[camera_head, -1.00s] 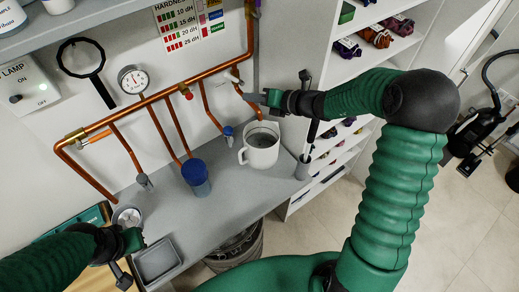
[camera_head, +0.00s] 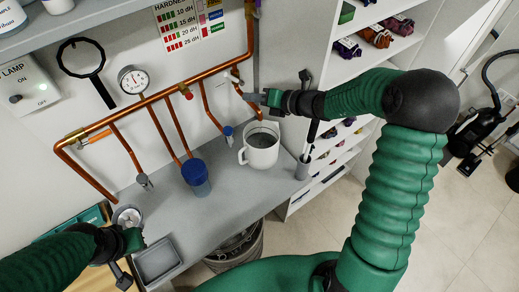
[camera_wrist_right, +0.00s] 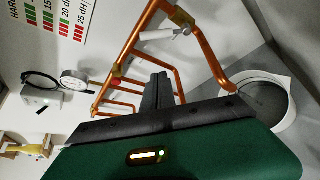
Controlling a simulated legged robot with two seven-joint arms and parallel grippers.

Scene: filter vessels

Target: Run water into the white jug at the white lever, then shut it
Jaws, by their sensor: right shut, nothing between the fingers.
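The white jug (camera_head: 262,155) stands upright on the grey counter under the end of the rightmost copper pipe, handle to the left. Its inside looks grey; I cannot tell how much water it holds, and no stream can be made out. The white lever (camera_wrist_right: 166,35) sits on the copper pipe above the jug. My right gripper (camera_head: 251,97) is shut and empty, above the jug and beside the pipe, below the lever. My left gripper (camera_head: 134,240) is over the counter's left front; its fingers are hidden.
Copper pipes (camera_head: 135,107) with a gauge (camera_head: 133,79) run along the wall. A blue-topped vessel (camera_head: 196,178) stands left of the jug. A grey tray (camera_head: 158,262) lies at the front. A grey holder (camera_head: 303,169) stands right of the jug. Shelves rise to the right.

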